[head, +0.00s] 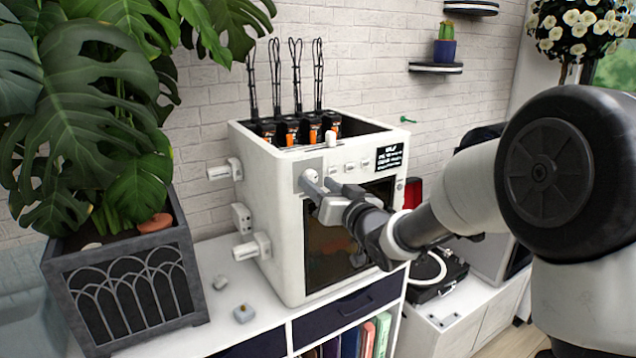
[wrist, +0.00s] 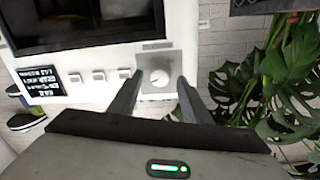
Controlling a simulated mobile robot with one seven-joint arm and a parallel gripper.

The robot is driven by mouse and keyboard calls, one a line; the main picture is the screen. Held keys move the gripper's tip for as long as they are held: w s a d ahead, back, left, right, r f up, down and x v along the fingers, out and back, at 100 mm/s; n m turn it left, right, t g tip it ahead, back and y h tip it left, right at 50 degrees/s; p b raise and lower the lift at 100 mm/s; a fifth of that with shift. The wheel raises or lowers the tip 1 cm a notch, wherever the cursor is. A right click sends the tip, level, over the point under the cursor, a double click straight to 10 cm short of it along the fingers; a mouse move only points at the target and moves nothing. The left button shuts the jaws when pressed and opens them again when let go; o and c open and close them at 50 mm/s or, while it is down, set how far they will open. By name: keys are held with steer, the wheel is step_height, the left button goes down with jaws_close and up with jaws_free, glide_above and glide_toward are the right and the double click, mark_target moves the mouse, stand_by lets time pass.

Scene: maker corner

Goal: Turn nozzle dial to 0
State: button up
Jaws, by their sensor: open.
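The white 3D printer (head: 273,210) stands on the cabinet, with a dark front window. A round pale dial sits on a grey plate (head: 300,179) at the front's upper left; in the wrist view, which looks upside down, the dial (wrist: 159,77) shows clearly. I cannot read a dial setting or label. My gripper (head: 320,184) is open in front of this plate. In the wrist view its two fingers (wrist: 160,82) appear on either side of the dial. I cannot tell whether they touch it. In the head view my fingers partly cover the dial.
Several small square buttons (head: 349,167) and a black label (head: 389,157) lie right of the dial. White spool arms (head: 221,171) stick out of the printer's left side. A large potted plant (head: 128,275) stands left. Small loose parts (head: 243,313) lie on the cabinet top.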

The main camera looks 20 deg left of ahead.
steer(key=shift+w+a, duration=0.45)
steer(key=c, duration=1)
steer(key=shift+c, duration=0.2)
steer(key=shift+f+n+b, duration=0.15)
steer(key=shift+n+b, duration=0.15)
steer(key=shift+b, duration=0.25)
